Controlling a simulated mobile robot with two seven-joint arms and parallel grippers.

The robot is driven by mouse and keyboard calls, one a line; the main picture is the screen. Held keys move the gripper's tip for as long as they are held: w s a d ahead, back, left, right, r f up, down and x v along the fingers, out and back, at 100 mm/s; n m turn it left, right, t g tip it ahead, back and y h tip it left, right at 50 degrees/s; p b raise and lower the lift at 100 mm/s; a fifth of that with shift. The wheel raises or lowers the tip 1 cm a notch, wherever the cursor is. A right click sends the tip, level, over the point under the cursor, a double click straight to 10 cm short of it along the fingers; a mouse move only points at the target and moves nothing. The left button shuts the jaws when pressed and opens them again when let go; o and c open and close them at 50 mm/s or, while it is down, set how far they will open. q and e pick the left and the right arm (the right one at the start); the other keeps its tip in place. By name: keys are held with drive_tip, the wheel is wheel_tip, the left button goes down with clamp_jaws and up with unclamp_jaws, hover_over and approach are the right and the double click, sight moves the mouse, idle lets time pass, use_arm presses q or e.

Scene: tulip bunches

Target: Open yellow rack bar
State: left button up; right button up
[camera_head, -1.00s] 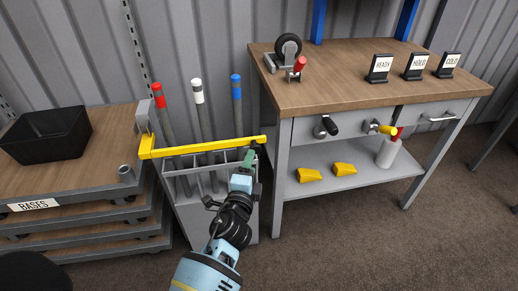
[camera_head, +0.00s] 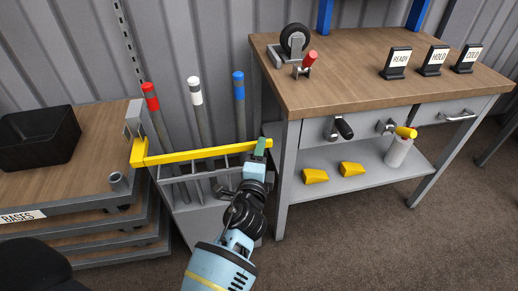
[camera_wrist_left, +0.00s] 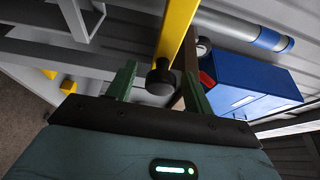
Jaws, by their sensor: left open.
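The yellow rack bar (camera_head: 195,155) lies across the front of a grey rack (camera_head: 205,218), closed over the slots. Its left end is at a grey bracket. Posts with red (camera_head: 150,97), white (camera_head: 195,91) and blue (camera_head: 238,86) tops stand behind it. My left gripper (camera_head: 260,147) is at the bar's right end. In the left wrist view its green fingers (camera_wrist_left: 158,78) are apart, with the yellow bar (camera_wrist_left: 177,32) and a dark round knob (camera_wrist_left: 160,77) showing between them. I cannot tell whether they touch. My right gripper is not in view.
A wooden workbench (camera_head: 370,75) with drawers stands close to the right of the rack. At left, a stack of bases (camera_head: 85,190) carries a black bin (camera_head: 40,138). Open carpet (camera_head: 360,240) lies in front.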

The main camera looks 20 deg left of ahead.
use_arm(q)
drive_tip(key=shift+w, duration=0.15)
drive_tip(key=shift+r, duration=0.1)
drive_tip(key=shift+c, duration=1)
clamp_jaws()
drive_tip(key=shift+r, duration=0.1)
